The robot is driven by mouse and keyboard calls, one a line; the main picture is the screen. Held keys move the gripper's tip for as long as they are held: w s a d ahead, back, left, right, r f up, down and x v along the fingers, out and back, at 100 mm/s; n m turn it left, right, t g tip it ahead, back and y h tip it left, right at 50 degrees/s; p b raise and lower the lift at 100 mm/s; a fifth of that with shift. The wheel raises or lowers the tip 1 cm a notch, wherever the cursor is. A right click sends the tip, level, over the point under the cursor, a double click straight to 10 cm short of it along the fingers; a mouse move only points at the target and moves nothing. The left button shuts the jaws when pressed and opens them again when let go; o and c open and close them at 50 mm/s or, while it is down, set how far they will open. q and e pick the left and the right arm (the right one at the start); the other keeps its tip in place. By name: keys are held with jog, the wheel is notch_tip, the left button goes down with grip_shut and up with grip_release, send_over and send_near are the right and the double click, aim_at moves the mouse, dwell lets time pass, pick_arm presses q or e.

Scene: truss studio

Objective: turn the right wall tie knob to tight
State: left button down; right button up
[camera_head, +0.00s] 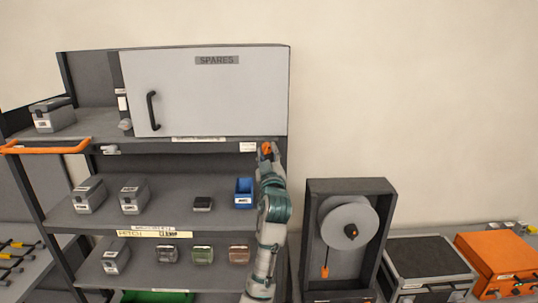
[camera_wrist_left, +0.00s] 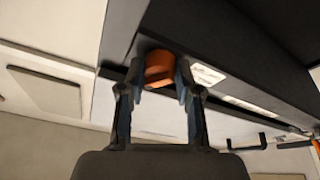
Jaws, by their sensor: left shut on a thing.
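The right wall tie knob (camera_head: 266,148) is orange and sits under the right end of the shelf edge below the SPARES cabinet. In the left wrist view the orange knob (camera_wrist_left: 159,66) is between my two fingers. My left gripper (camera_head: 268,155) reaches up to it from below and is shut on it; the fingers also show in the left wrist view (camera_wrist_left: 158,82). The gripper hides part of the knob in the head view. A small white label (camera_head: 248,147) is just left of the knob; its text is too small to read. My right gripper is not in view.
The SPARES cabinet (camera_head: 205,95) is closed above. A blue bin (camera_head: 243,192) stands on the shelf close left of my arm. A dark reel box (camera_head: 320,240) is to the right. The wall between the shelving and the reel box's upper right is bare.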

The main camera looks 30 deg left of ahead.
pick_arm(q)
jog(key=m, duration=0.2)
jog(key=m+t+h, duration=0.1)
jog(key=m, duration=0.1)
jog(key=shift+s+a+r+p, duration=0.1)
jog(key=shift+a+r+p, duration=0.05)
jog(key=shift+r+p, duration=0.15)
jog(key=m+h, duration=0.1)
jog(key=m, duration=0.2)
jog(key=shift+m+t+h, duration=0.3)
jog(key=shift+t+h, duration=0.1)
jog(key=m+h, duration=0.1)
jog(key=m, duration=0.2)
jog(key=m+h, duration=0.1)
jog(key=m, duration=0.2)
jog(key=shift+s+a, duration=0.1)
jog(key=shift+a, duration=0.05)
jog(key=shift+m+h, duration=0.5)
jog(key=shift+m, duration=0.6)
jog(key=c, duration=1.1)
grip_release()
jog(key=shift+w+f, duration=0.1)
jog(key=shift+w, duration=0.1)
